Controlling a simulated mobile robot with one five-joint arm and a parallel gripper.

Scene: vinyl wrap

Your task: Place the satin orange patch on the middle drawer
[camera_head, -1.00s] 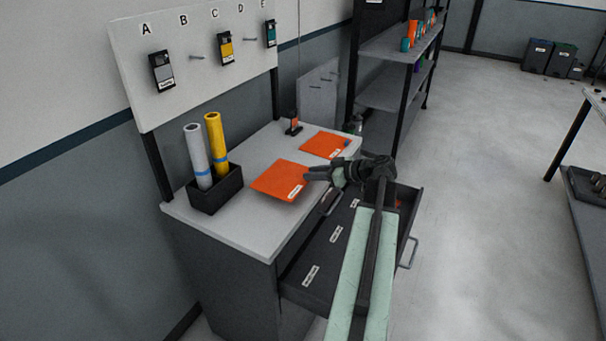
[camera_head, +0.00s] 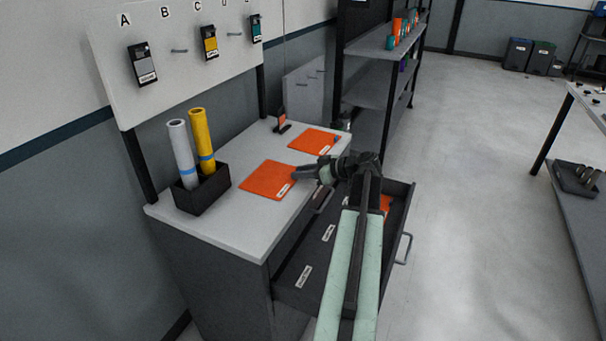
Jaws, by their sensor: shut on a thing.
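An orange patch (camera_head: 266,181) with a small white label lies flat at or just over the grey worktop; I cannot tell whether it touches. My gripper (camera_head: 299,173) is shut on its right edge. A second orange patch (camera_head: 314,141) with a white label lies farther back on the worktop. The labels are too small to read, so I cannot tell which is satin. An open dark drawer (camera_head: 318,262) with several white labels inside juts out below my arm. An orange piece (camera_head: 386,202) shows in its far part. My arm hides part of the drawer.
A black holder (camera_head: 203,192) with a silver roll and a yellow roll stands at the worktop's left. A small black and orange item (camera_head: 281,121) stands at the back.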

